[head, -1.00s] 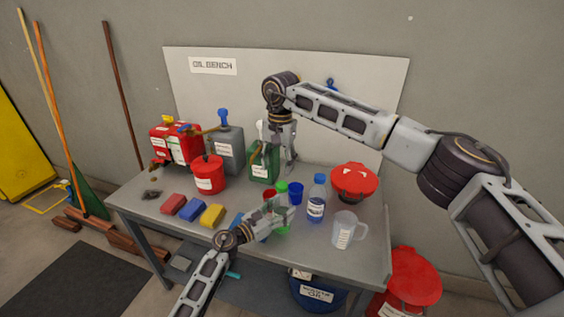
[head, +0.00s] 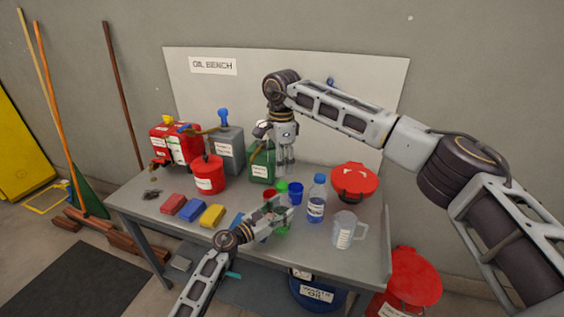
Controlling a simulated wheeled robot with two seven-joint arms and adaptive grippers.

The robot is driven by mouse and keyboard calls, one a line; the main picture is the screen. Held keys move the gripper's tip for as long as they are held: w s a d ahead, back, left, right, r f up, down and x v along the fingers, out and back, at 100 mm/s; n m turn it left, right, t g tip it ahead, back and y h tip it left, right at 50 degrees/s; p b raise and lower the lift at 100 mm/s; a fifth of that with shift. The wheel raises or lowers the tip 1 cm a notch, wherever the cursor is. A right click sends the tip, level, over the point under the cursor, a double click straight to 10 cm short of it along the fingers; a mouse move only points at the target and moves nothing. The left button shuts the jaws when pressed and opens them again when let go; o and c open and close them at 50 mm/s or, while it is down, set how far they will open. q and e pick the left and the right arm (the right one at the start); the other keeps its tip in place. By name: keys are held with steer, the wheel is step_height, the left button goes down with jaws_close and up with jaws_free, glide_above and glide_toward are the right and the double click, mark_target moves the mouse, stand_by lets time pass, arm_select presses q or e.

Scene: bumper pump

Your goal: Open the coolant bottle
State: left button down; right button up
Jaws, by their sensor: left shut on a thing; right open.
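A bottle with a green cap (head: 281,187) stands on the bench, with green also showing lower down (head: 281,231); its label is hidden. My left gripper (head: 284,214) is shut around the middle of this bottle from the front left. My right gripper (head: 285,170) points down just above the green cap, open; I cannot tell whether its fingers touch the cap. A clear bottle with blue liquid and a blue cap (head: 316,202) stands to the right, apart from both grippers. Which bottle is the coolant is not readable here.
A blue cup (head: 296,192), a red funnel (head: 354,180) and a clear measuring jug (head: 344,232) stand nearby. A green can (head: 262,166) is behind, close to my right gripper. Red, blue and yellow blocks (head: 212,215) lie left.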

mark_target(282, 185)
steer(key=m, duration=0.4)
steer(key=shift+d, duration=0.15)
steer(key=m, duration=0.4)
steer(key=shift+d, duration=0.1)
steer(key=m, duration=0.5)
steer(key=shift+s+d, duration=0.1)
steer(key=shift+m, duration=1.9)
steer(key=shift+f, duration=0.15)
steer(key=shift+f, duration=3.9)
steer(key=c, duration=1.1)
